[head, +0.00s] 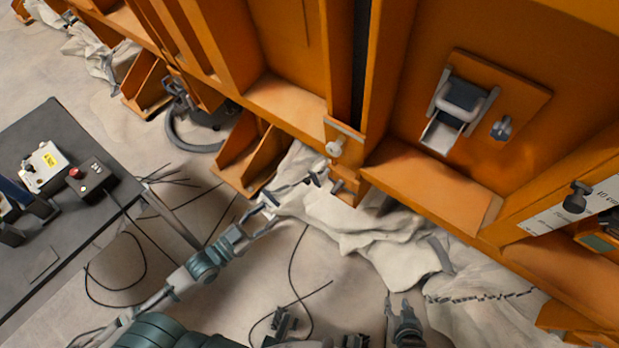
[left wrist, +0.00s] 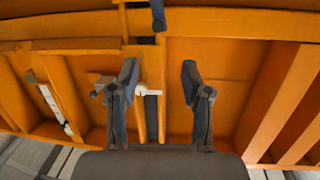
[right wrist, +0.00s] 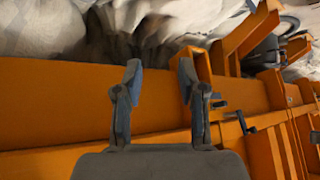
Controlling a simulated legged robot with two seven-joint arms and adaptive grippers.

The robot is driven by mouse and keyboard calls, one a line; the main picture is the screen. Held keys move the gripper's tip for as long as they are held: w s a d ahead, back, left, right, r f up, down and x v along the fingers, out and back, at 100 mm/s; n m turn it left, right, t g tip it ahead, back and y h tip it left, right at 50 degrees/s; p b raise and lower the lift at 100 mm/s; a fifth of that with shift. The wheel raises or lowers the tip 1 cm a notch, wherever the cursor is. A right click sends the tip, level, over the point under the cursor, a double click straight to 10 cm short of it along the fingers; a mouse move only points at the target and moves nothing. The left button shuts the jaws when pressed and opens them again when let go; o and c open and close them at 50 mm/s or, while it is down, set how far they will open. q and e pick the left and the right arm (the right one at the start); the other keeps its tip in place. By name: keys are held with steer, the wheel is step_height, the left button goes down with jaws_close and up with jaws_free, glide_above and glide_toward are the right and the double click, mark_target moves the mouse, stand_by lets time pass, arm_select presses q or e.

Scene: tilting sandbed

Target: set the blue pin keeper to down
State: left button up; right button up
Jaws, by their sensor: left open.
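No part is clearly marked as the blue pin keeper. A dark blue-grey stub (left wrist: 158,15) shows at the top edge of the left wrist view, near a white-headed pin (left wrist: 149,90). In the head view the white-headed pin (head: 335,148) sits on an orange bracket, with a small stub (head: 340,187) below it. A dark blue block (head: 462,97) sits in a silver bracket further right. My left gripper (head: 293,190) is open, just left of the stub; its fingers (left wrist: 157,82) frame the pin, apparently without touching. My right gripper (head: 398,304) is open and empty (right wrist: 160,80), low and right.
The orange ribbed frame (head: 285,95) fills the top and right. Pale crumpled sheeting (head: 385,225) lies at its foot. A dark table (head: 45,260) with a control box (head: 90,178) stands left. Cables cross the floor. A dark knob (head: 577,197) projects at far right.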

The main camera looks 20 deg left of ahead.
mark_target(305, 183)
arm_select(q)
steer(key=b+x, duration=0.1)
steer(key=x, duration=1.3)
steer(key=shift+w+d, duration=0.15)
steer(key=shift+d, duration=0.05)
steer(key=shift+w+d+b, duration=0.2)
steer(key=shift+w+b, duration=0.1)
steer(key=shift+w, duration=0.35)
arm_select(e)
steer(key=w+r+t, duration=0.1)
steer(key=w+a+r+t, duration=0.1)
steer(key=w, duration=0.1)
steer(key=w+t+y, duration=0.1)
steer(key=shift+w+a+r, duration=0.25)
steer(key=shift+a+r, duration=0.05)
steer(key=shift+r, duration=0.1)
arm_select(q)
steer(key=shift+d, duration=0.1)
steer(key=shift+c, duration=0.8)
jaws_close()
arm_select(e)
steer(key=shift+d, duration=0.15)
